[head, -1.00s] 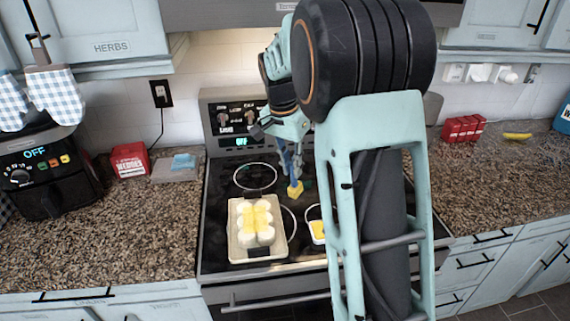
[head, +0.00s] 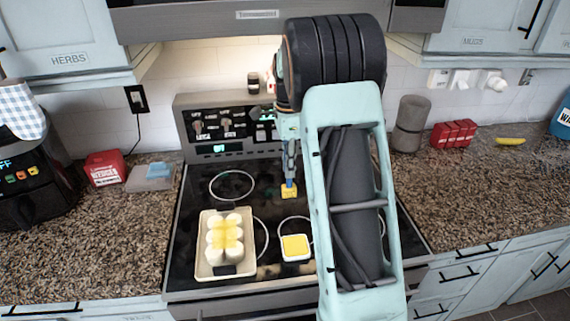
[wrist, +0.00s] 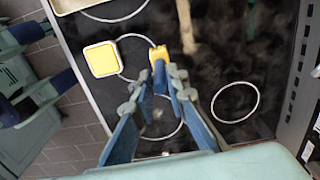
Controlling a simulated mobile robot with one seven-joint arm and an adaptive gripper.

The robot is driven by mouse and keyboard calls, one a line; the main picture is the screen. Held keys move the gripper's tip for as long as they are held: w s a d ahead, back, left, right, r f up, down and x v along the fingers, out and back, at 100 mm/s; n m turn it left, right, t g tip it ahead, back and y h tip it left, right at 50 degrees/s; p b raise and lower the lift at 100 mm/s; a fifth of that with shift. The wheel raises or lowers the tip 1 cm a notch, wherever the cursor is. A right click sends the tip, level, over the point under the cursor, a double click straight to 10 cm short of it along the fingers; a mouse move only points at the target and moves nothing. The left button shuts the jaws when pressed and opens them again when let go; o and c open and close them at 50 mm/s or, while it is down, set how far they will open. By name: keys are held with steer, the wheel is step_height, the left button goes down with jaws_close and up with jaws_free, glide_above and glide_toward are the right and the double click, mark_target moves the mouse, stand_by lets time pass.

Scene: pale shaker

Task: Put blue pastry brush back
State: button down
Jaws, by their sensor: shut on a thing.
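The blue pastry brush (head: 290,180) is in my gripper (head: 291,158), its yellow head (head: 289,192) pointing down above the stove. In the wrist view my gripper (wrist: 168,92) is shut on the brush, and the yellow brush head (wrist: 159,53) shows beyond the fingertips. A small white square dish (head: 282,248) with yellow contents stands on the stove, nearer than the brush; the dish also shows in the wrist view (wrist: 87,47). A tan tray (head: 205,268) holds several white rolls with yellow on top (head: 225,235). I cannot tell how high the brush hangs above the stove.
The black stovetop (head: 200,195) has free room around the brush. The control panel (head: 225,130) rises behind it. A red box (head: 104,168) and a blue sponge (head: 158,171) are on the left counter. A grey cylinder (head: 410,122) and red boxes (head: 453,133) stand at the right.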

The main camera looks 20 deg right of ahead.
mark_target(289, 189)
steer(key=shift+d, duration=0.1)
steer(key=shift+f, duration=0.1)
stand_by(0.5)
steer(key=shift+f+b, duration=2.3)
steer(key=shift+f, duration=1.9)
steer(key=shift+f, duration=0.25)
steer(key=c, duration=1.8)
jaws_free()
